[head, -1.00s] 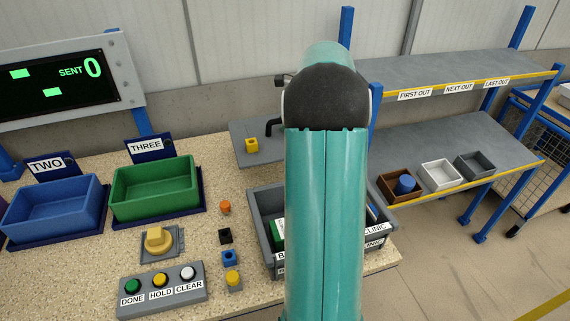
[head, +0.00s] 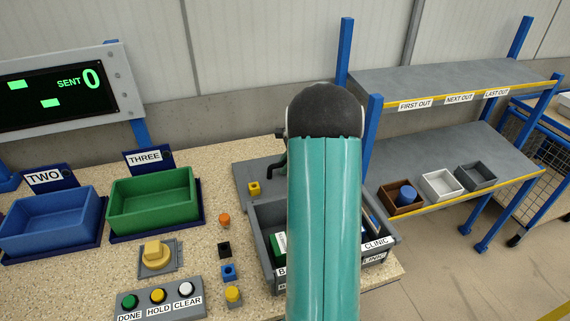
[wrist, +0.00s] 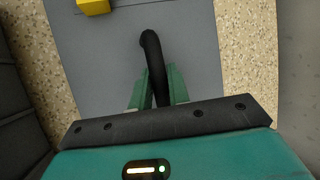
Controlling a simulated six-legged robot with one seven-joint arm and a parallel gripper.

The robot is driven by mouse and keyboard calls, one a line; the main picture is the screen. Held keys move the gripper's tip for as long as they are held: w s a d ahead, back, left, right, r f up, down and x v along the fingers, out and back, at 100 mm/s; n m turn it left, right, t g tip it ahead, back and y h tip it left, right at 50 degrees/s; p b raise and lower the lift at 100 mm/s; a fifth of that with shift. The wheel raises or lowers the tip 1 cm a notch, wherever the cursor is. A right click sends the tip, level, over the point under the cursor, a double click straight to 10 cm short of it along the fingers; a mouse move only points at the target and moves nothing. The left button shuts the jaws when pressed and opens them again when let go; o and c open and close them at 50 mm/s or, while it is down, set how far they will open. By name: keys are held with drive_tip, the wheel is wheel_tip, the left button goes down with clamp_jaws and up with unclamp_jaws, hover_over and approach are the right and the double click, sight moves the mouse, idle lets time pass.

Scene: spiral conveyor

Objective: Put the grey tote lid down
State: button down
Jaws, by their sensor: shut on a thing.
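The grey tote lid (head: 243,178) is a flat panel with a black curved handle (head: 275,170) and a small yellow block (head: 254,188) on top. In the head view it lies at the rear edge of the grey tote (head: 262,255), partly hidden by my arm. In the wrist view the lid (wrist: 195,45) is below my gripper (wrist: 160,85), whose green fingers are shut on its black handle (wrist: 152,50). Speckled worktop shows on both sides of the lid. I cannot tell whether the lid touches the worktop.
Blue (head: 50,226) and green (head: 153,202) bins stand at the left. A button box (head: 160,302), a yellow knob (head: 157,254) and several small coloured blocks are left of the tote. A shelf rack (head: 450,150) with small bins stands right. Bare worktop (head: 218,180) shows left of the lid.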

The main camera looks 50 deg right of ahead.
drive_tip(key=shift+r, duration=0.1)
drive_tip(key=c, duration=1.3)
unclamp_jaws()
drive_tip(key=shift+c, duration=0.2)
drive_tip(key=v, duration=1.2)
drive_tip(key=a+r+n+g+h, duration=0.1)
drive_tip(key=a+r+n, duration=0.35)
drive_tip(key=a, duration=0.75)
drive_tip(key=a+r+n, duration=0.4)
drive_tip(key=a+n, duration=0.2)
drive_tip(key=a, duration=0.7)
drive_tip(key=s+a+n+h, duration=0.1)
drive_tip(key=s+a+n, duration=0.5)
drive_tip(key=a, duration=0.3)
drive_tip(key=s+a+f+n+t+h, duration=0.1)
drive_tip(key=s+a+n, duration=0.5)
drive_tip(key=s+a, duration=0.2)
drive_tip(key=shift+a, duration=0.7)
